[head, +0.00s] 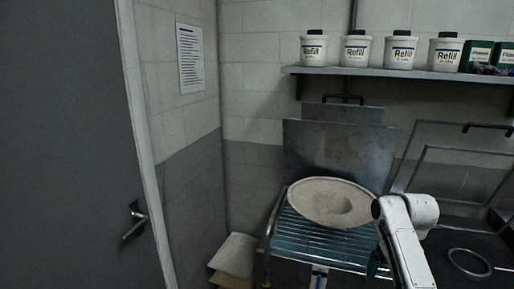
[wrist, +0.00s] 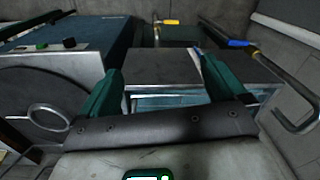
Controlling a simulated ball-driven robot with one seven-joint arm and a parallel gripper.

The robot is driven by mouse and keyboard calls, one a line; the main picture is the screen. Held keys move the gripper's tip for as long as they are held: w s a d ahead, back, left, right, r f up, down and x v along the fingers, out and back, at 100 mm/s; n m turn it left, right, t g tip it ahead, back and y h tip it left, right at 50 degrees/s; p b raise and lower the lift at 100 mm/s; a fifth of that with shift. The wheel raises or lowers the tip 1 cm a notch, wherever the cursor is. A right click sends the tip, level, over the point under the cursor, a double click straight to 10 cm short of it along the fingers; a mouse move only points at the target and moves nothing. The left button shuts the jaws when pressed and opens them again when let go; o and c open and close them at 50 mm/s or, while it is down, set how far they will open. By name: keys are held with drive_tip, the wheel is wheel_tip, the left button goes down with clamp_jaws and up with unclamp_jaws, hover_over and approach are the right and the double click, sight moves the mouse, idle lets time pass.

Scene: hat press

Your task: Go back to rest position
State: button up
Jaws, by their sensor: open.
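My gripper (wrist: 157,62) shows in the wrist view with its two teal fingers spread apart and nothing between them. A grey metal plate lies beyond the fingertips. In the head view my white arm reaches in at the lower right, beside the press, and its gripper end is mostly hidden. A beige, wide-brimmed hat (head: 310,203) with a hollow in its middle rests on the blue slatted bed of the press (head: 300,236). My arm is just right of the hat; whether they touch is not clear.
A upright metal plate (head: 300,150) stands behind the hat. A shelf (head: 400,74) above holds several white Refill tubs (head: 355,52). A closed grey door (head: 65,150) is at left. The wrist view shows a blue-green machine box (wrist: 75,65) and a bent bar (wrist: 275,70).

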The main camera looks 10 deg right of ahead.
drive_tip(key=s+a+f+n+b, duration=0.1)
drive_tip(key=s+a+f+n, duration=0.1)
drive_tip(key=s+a+f, duration=1.35)
drive_tip(key=s+a, duration=0.2)
drive_tip(key=s, duration=0.7)
drive_tip(key=s+a+n+b, duration=0.1)
drive_tip(key=s+a, duration=0.1)
drive_tip(key=s, duration=0.7)
drive_tip(key=shift+s+a+r+h, duration=0.15)
drive_tip(key=shift+s+h, duration=0.25)
